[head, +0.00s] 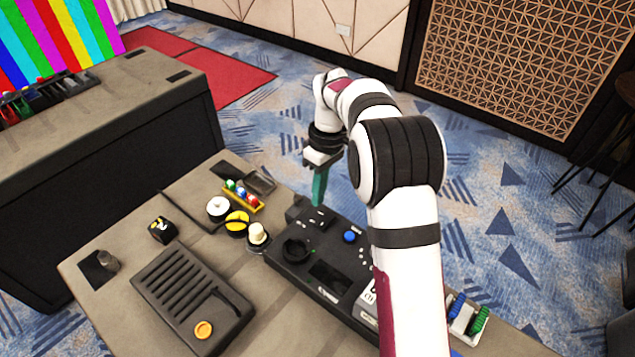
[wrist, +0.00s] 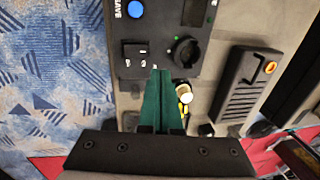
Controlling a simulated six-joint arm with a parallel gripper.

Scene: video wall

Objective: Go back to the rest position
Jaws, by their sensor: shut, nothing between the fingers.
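My gripper (head: 319,188) has green fingers and hangs pointing down just above the far end of the black control panel (head: 294,265). In the wrist view my gripper (wrist: 163,75) shows its green fingers pressed together with nothing between them. The panel (wrist: 210,55) also shows there, with a blue button, a round knob and small switches. My white arm covers part of the panel's right side in the head view.
Brushes (head: 468,318) stand at right. A second desk (head: 110,110) is behind left.

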